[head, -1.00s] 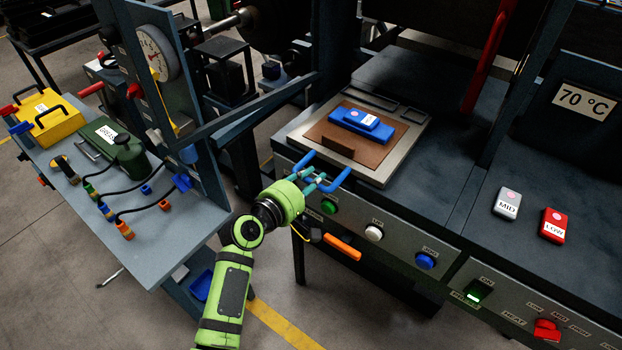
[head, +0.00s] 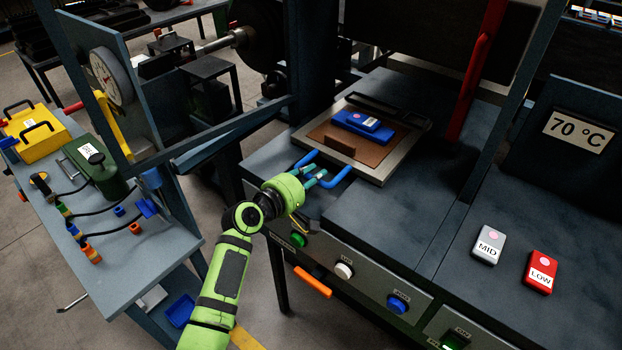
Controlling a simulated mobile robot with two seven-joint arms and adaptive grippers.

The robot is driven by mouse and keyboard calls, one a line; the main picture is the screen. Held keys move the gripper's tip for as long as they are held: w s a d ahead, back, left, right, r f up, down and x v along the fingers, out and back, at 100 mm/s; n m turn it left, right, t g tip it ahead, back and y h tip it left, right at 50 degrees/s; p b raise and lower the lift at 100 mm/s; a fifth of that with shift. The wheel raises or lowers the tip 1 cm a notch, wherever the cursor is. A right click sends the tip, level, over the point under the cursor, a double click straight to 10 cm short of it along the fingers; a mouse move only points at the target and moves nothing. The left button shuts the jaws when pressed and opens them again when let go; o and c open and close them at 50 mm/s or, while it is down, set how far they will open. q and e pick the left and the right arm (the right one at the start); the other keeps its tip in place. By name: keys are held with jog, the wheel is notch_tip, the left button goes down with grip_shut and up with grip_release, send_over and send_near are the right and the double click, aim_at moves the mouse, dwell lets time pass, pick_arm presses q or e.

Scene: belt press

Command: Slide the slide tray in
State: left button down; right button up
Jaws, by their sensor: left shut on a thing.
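The slide tray (head: 389,172) is a pale metal frame on the dark press bed. It carries a brown plate (head: 373,158) with a blue block (head: 346,119) on top. A blue U-shaped handle (head: 340,177) sticks out of the tray's front side. My left gripper (head: 317,178), on a green arm from below, is shut on this handle; its fingertips partly cover the bar. The handle lies over the bed, a little in from the front edge. My right gripper is not in view.
Blue-grey posts and a red bar (head: 470,85) rise around the bed. A grey MID block (head: 488,245) and a red LOW block (head: 541,271) lie at right. A side bench (head: 150,262) with a yellow box and green can stands left. The bed in front of the tray is clear.

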pick_arm(q)
jog(key=shift+s+a, duration=0.15)
jog(key=shift+s, duration=0.05)
jog(key=c, duration=1.2)
grip_release()
jog(key=shift+c, duration=0.2)
jog(key=shift+o, duration=1)
jog(key=v, duration=1.2)
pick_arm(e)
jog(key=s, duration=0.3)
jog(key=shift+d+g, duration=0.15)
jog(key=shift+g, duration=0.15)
